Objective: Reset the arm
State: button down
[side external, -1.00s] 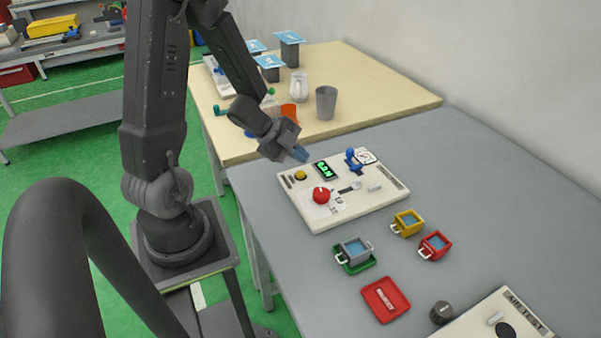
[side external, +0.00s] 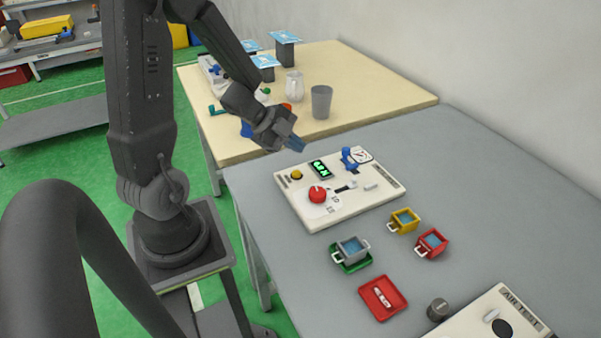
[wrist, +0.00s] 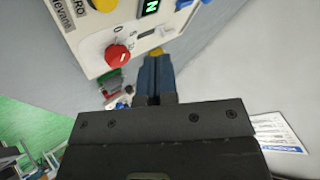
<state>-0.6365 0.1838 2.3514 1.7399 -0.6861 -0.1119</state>
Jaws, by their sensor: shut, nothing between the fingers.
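My gripper (side external: 297,144) is shut and empty, with blue fingertips. In the side external view it hangs above the far edge of the white control panel (side external: 338,214), apart from it. In the wrist view the shut fingers (wrist: 154,80) point toward the panel (wrist: 88,42).
Behind, a wooden table (side external: 385,105) holds a grey tumbler (side external: 321,103).

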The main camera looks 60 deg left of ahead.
notch_tip(320, 180, up, 12)
jog(key=w+d+n+t+y, duration=0.2)
jog(key=n+y, duration=0.6)
jog(key=s+d+r+n+g+h, duration=0.3)
jog(key=s+d+n+g+h, duration=0.1)
jog(key=s+d, duration=0.8)
jog(key=shift+s+d+r+n+g, duration=0.4)
jog(key=shift+d+n, duration=0.3)
jog(key=shift+n, duration=0.2)
